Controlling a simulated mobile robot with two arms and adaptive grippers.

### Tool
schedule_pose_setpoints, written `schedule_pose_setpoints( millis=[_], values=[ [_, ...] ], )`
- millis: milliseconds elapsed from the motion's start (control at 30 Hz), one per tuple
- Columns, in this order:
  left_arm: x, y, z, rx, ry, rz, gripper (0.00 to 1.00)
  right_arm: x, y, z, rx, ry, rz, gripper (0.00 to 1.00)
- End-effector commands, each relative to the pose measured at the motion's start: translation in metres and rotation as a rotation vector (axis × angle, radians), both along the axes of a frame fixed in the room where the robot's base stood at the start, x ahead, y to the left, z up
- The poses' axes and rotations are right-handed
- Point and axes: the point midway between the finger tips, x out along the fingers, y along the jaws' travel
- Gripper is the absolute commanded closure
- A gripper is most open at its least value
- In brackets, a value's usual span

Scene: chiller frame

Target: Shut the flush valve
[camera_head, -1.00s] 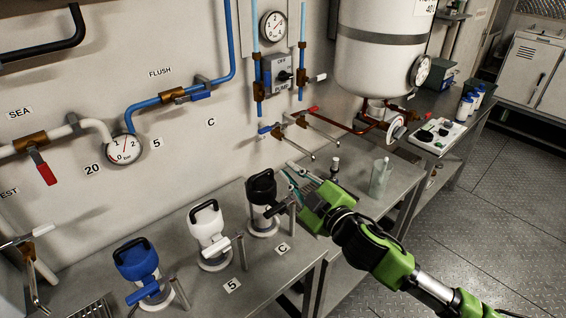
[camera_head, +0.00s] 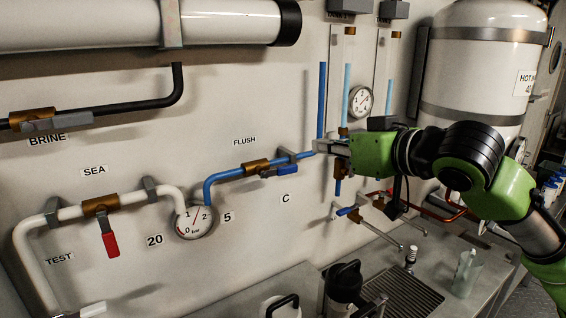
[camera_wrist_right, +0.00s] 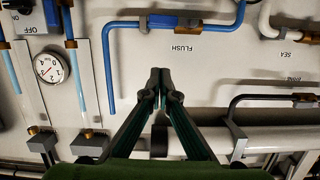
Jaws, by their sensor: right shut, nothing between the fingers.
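The flush valve (camera_head: 256,166) has a brass body on the blue pipe under the FLUSH label. Its blue handle (camera_head: 287,171) points right, about in line with the pipe. In the right wrist view the blue handle (camera_wrist_right: 190,21) shows at the top, above the upside-down FLUSH label. My right gripper (camera_head: 318,147) is shut and empty, in front of the wall to the right of the handle. Its fingertips also show in the right wrist view (camera_wrist_right: 160,75), apart from the valve, with wall behind them. My left gripper is in neither current view.
The blue pipe (camera_head: 322,100) rises close to my right gripper. A pressure gauge (camera_head: 194,220) and the sea valve's red handle (camera_head: 110,244) are to the left. The white tank (camera_head: 470,70) stands behind my right arm. A bench (camera_head: 230,300) with housings is below.

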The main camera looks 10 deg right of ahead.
Motion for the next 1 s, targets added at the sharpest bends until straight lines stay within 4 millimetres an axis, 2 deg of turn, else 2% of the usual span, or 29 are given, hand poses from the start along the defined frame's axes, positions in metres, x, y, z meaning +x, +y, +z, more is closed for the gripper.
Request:
schedule_pose_setpoints(
  millis=[133,267,633,700,800,1000],
  values=[
    [-0.003,-0.001,0.002,-0.001,0.004,0.0,0.43,0.003,0.004,0.001,0.006,0.011,0.005,1.0],
    [-0.009,-0.004,0.008,-0.005,0.011,0.002,0.43,0.02,0.012,-0.003,0.005,0.012,0.005,1.0],
    [-0.01,-0.007,0.029,-0.008,0.014,0.002,0.43,0.09,0.041,-0.021,0.005,0.01,0.004,1.0],
    [-0.009,-0.007,0.029,-0.008,0.013,0.001,0.43,0.087,0.039,-0.038,0.0,0.012,0.003,1.0],
    [-0.006,-0.005,0.031,-0.005,0.009,0.0,0.43,0.086,0.039,-0.05,0.002,0.009,0.003,1.0],
    [-0.004,-0.004,0.032,-0.005,0.006,0.001,0.43,0.086,0.04,-0.062,0.003,0.006,0.004,1.0]
  ],
)
